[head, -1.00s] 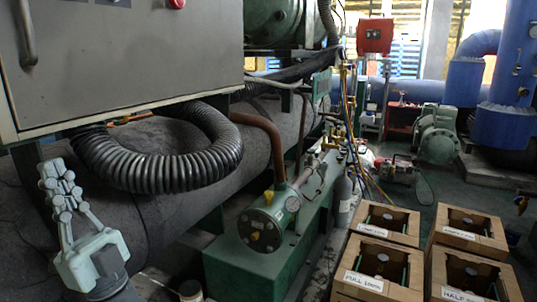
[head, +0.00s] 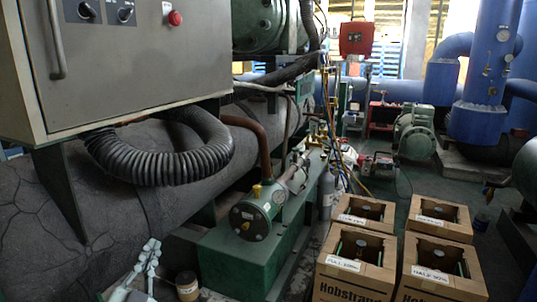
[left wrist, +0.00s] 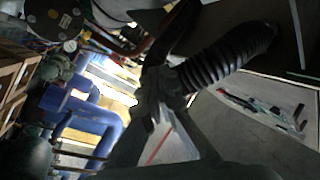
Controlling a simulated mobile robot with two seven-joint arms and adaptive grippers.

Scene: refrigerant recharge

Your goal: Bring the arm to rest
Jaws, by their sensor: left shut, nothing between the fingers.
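My left gripper (head: 152,247) is low at the left of the head view, pointing up, with its pale fingers close together and nothing held. Its lower part is cut off by the bottom edge. It is in front of the large dark insulated pipe, left of a small brown jar (head: 187,285). In the left wrist view the dark fingers (left wrist: 158,92) come together near the middle, and the view is tilted. My right gripper is not in view.
A grey control cabinet (head: 130,60) with a black corrugated hose (head: 165,165) hangs above the left gripper. Cardboard boxes (head: 350,285) with bottles stand at lower right. Floor shows between base and boxes.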

